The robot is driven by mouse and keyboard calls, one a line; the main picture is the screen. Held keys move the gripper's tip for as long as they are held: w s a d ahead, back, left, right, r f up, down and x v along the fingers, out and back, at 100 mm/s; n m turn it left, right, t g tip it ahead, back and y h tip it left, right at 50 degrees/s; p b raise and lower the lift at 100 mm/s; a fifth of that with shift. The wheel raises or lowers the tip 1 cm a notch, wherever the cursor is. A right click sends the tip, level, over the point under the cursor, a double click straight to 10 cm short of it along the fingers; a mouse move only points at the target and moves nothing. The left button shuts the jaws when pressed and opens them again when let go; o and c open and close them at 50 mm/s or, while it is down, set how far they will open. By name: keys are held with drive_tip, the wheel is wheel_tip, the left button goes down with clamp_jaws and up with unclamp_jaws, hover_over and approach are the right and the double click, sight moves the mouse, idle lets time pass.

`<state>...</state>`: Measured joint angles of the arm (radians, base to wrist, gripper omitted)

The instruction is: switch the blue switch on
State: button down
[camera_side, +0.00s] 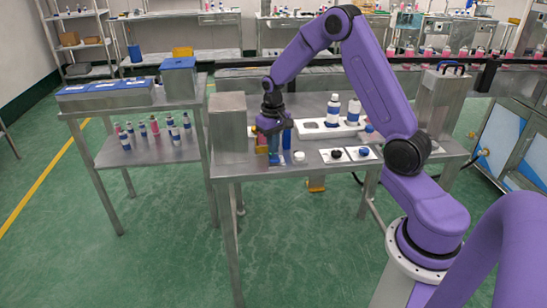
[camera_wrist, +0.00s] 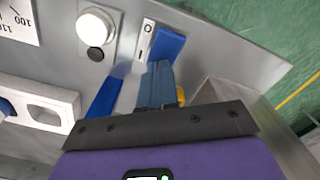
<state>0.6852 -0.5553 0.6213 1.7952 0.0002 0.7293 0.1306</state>
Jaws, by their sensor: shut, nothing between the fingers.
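The blue switch (camera_wrist: 168,43) is a blue rocker beside a white plate with O and I marks (camera_wrist: 146,40), at the top middle of the wrist view. Which way it is tipped I cannot tell. My gripper (camera_wrist: 158,75) is shut and empty, its blue-grey fingertips just below the switch in the wrist view, partly overlapping its lower end. Whether they touch I cannot tell. In the side view my gripper (camera_side: 274,160) points down at the left front of the metal table (camera_side: 250,168), and the switch is not distinguishable there.
A white round button (camera_wrist: 96,24) with a black spot below it lies left of the switch. A blue upright object (camera_wrist: 104,98) stands close left of my fingers, a yellow one (camera_wrist: 181,97) close right. A white rack (camera_side: 312,133) holds bottles. A metal box (camera_side: 228,122) stands left.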

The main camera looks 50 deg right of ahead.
wheel_tip(320, 180, up, 10)
idle(1.2)
drive_tip(key=shift+f, duration=0.1)
drive_tip(key=s+a+r+n, duration=0.3)
drive_tip(key=s+a+n, duration=0.4)
drive_tip(key=s+a, duration=0.8)
drive_tip(key=s+a+f+n, duration=0.1)
drive_tip(key=s+n, duration=0.3)
drive_tip(key=s, duration=0.4)
drive_tip(key=s+a+n, duration=0.2)
drive_tip(key=s+n, duration=0.2)
drive_tip(key=s, duration=0.5)
drive_tip(key=shift+s+a+f+n, duration=0.3)
drive_tip(key=shift+a+f, duration=0.05)
drive_tip(key=shift+a, duration=0.05)
